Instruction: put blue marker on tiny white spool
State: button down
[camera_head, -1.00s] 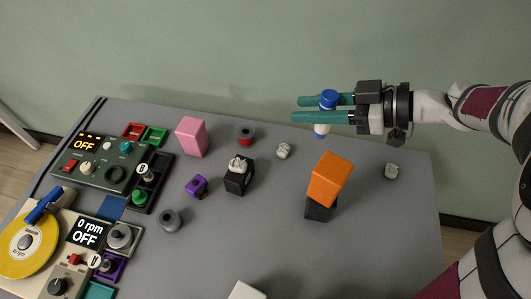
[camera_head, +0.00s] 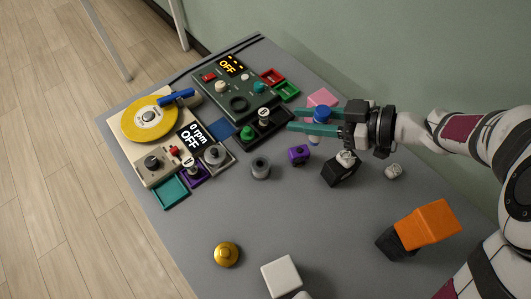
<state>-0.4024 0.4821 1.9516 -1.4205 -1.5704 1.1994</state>
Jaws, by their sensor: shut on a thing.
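My gripper (camera_head: 292,120) has two teal fingers and is shut on the blue marker (camera_head: 321,113). The marker stands upright between the fingers, blue cap up, with its lower end showing below them. It is in front of the pink block, left of and above the black cube in the picture. A small whitish piece (camera_head: 346,157) sits on the black cube (camera_head: 341,174). Another whitish piece (camera_head: 393,171) lies on the table to the right. Both are too small to tell which, if either, is the tiny white spool.
A pink block (camera_head: 322,97) is partly hidden behind my gripper. A purple piece (camera_head: 298,154), a grey spool (camera_head: 260,168) and a gold piece (camera_head: 226,254) stand on the table. An orange block (camera_head: 428,224) is at right, a white block (camera_head: 281,277) in front. Control boxes (camera_head: 235,92) fill the left.

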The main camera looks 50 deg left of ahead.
jog(key=s+a+f, duration=0.2)
jog(key=a+f, duration=0.1)
jog(key=f, duration=0.2)
jog(key=s+a+f, duration=0.2)
jog(key=a+f, duration=0.1)
jog(key=f, duration=0.2)
jog(key=s+a+f, duration=0.3)
jog(key=f, duration=0.2)
jog(key=shift+a, duration=0.2)
jog(key=shift+f, duration=0.1)
jog(key=c, duration=0.6)
grip_release()
jog(key=shift+r, duration=0.2)
jog(key=v, duration=1.2)
